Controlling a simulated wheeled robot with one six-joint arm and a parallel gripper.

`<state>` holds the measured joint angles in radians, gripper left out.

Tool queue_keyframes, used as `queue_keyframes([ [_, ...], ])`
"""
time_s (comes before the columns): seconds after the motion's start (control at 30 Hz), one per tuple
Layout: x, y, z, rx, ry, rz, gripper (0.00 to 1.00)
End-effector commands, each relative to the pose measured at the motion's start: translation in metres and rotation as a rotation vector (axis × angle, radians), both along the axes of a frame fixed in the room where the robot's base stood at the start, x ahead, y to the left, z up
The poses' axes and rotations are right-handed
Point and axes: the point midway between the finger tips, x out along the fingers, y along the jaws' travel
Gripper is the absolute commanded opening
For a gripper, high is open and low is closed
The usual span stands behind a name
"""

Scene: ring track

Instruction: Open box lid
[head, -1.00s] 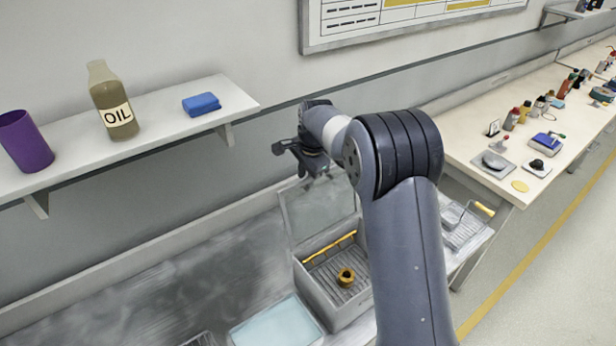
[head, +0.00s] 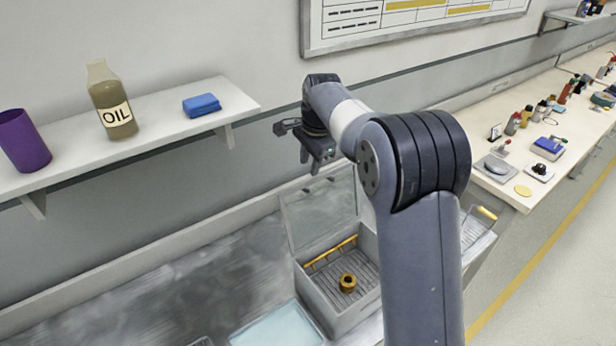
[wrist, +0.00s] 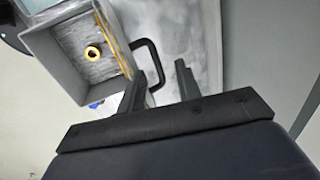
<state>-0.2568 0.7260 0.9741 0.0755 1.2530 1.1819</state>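The grey box (head: 356,317) stands on the bench with its lid (head: 318,213) raised, standing up at the back edge along a yellow hinge bar (head: 330,252). A brass-yellow ring-shaped part (head: 347,283) lies inside on the ribbed floor. The wrist view shows the box (wrist: 40,49) at upper left and the lid (wrist: 188,30) with a black handle (wrist: 149,44). My gripper (head: 312,168) is above the lid in the head view. In the wrist view my gripper (wrist: 160,72) has its fingers apart, with the handle close by the left finger; I cannot tell whether they touch.
A shelf (head: 170,124) at left holds an oil bottle (head: 112,105), a purple cup (head: 24,142) and a blue block (head: 201,105). A pale blue panel (head: 278,328) lies left of the box. A cluttered bench (head: 485,120) runs along the right.

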Motion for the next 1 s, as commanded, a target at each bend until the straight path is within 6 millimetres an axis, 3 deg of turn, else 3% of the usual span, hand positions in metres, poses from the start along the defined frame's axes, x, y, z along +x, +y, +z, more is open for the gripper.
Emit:
queue_keyframes([
  [0.2, -0.005, -0.004, 0.033, 0.001, -0.003, -0.001, 0.33],
  [0.43, -0.007, -0.005, 0.043, 0.001, -0.002, -0.001, 0.33],
  [0.77, -0.006, -0.004, 0.037, 0.0, 0.0, 0.0, 0.33],
  [1.0, -0.002, -0.001, 0.005, -0.001, 0.005, 0.0, 0.33],
])
